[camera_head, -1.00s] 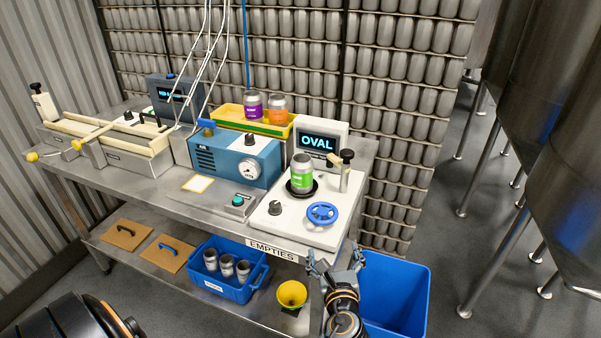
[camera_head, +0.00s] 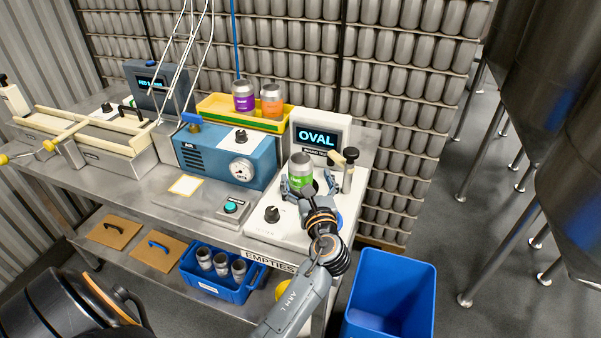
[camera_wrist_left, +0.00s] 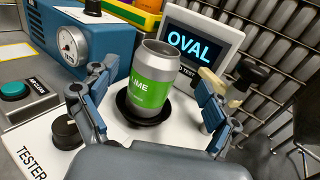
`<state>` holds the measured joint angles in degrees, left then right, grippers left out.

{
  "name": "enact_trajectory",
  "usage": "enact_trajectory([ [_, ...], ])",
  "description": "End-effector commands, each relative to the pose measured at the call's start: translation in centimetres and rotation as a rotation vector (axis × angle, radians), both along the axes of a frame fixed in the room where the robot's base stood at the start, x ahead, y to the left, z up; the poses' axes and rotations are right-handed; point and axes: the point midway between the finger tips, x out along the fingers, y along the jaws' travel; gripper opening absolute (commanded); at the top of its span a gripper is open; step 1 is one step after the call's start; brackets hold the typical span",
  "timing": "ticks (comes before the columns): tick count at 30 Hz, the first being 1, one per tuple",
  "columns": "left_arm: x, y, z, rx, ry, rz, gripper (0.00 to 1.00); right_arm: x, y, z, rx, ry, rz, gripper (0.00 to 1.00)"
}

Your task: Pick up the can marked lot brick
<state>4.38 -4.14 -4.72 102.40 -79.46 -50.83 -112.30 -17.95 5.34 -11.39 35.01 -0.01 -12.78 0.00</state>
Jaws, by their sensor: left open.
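A silver can with a green label (camera_head: 300,172) stands upright on the tester's black round pad. In the left wrist view the part of its label (camera_wrist_left: 150,94) that shows reads "IME". My left gripper (camera_head: 304,186) is open at this can, and in the left wrist view its fingers (camera_wrist_left: 150,105) stand on either side with gaps. A can with a purple label (camera_head: 244,96) and a can with an orange label (camera_head: 271,100) stand in the yellow tray (camera_head: 216,106); their lot words are too small to read. I see no readable "brick" mark. My right gripper is not in view.
The white tester (camera_head: 262,226) has a black knob, a lever post (camera_head: 348,170) and an "OVAL" display (camera_head: 318,138) close to the gripper. A blue box with several empty cans (camera_head: 236,290) is on the lower shelf. A blue bin (camera_head: 390,300) stands right of the bench.

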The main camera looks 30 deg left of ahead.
Motion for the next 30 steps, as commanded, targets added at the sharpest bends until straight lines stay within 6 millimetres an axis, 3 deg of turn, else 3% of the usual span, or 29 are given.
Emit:
enact_trajectory([
  [15,3.9,4.2,0.1,0.0,0.0,0.001,0.88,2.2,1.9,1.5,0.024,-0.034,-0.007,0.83],
  [23,4.2,4.5,0.0,-0.001,-0.001,-0.001,0.88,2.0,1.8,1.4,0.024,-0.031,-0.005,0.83],
  [26,4.2,4.5,0.0,-0.001,0.0,0.0,0.73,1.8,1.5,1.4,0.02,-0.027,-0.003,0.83],
  [30,4.1,4.5,0.0,-0.001,0.0,0.0,0.45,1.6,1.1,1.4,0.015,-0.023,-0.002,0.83],
])
